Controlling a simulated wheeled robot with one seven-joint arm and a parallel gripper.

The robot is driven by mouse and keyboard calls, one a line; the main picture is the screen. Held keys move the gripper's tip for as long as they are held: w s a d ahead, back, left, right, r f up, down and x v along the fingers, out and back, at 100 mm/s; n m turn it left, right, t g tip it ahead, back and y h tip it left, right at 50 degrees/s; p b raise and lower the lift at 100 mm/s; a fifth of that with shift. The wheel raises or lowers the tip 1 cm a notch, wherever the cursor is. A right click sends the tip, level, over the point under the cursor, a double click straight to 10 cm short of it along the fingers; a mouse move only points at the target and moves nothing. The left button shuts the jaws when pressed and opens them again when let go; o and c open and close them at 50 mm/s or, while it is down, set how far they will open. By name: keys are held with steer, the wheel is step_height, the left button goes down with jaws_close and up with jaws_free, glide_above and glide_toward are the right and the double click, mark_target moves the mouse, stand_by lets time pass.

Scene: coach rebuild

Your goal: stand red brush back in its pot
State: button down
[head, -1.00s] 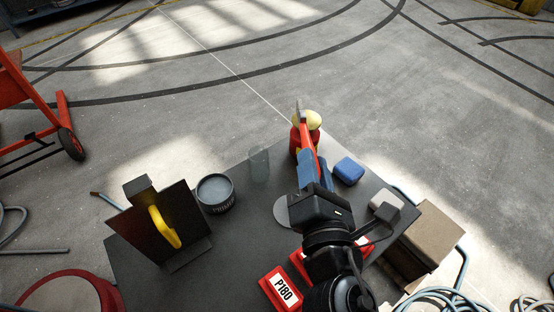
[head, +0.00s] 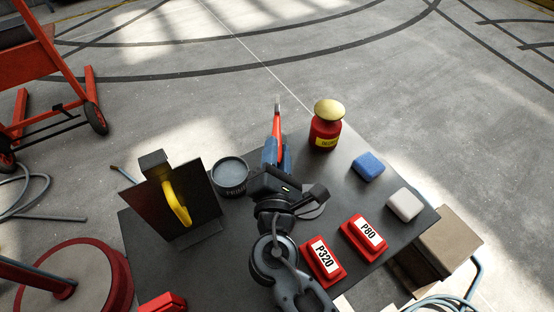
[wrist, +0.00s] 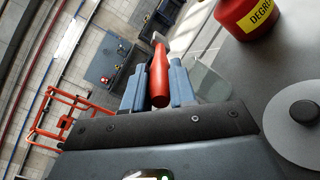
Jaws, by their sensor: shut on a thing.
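The red brush (head: 277,123) is held between the blue fingers of my gripper (head: 276,148), its pale metal end pointing up and away in the head view. In the wrist view the brush (wrist: 159,78) sits between both fingertips (wrist: 157,86), its rounded red handle end nearest the camera. A clear, glass-like vessel (wrist: 210,80) stands just right of the fingers in the wrist view; in the head view my gripper seems to hide it. A grey tin (head: 231,178) with lettering stands left of my gripper. I cannot tell for certain which vessel is the pot.
A red bottle with a cream top (head: 326,127) stands right of the brush. A blue block (head: 368,166), a pale block (head: 405,205) and red blocks marked P80 (head: 364,236) and P320 (head: 321,262) lie to the right. A dark panel with yellow handle (head: 172,200) stands left.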

steer(key=shift+f, duration=1.3)
steer(key=shift+f+b, duration=0.2)
steer(key=shift+b, duration=0.15)
steer(key=c, duration=0.9)
jaws_free()
steer(key=shift+r, duration=0.1)
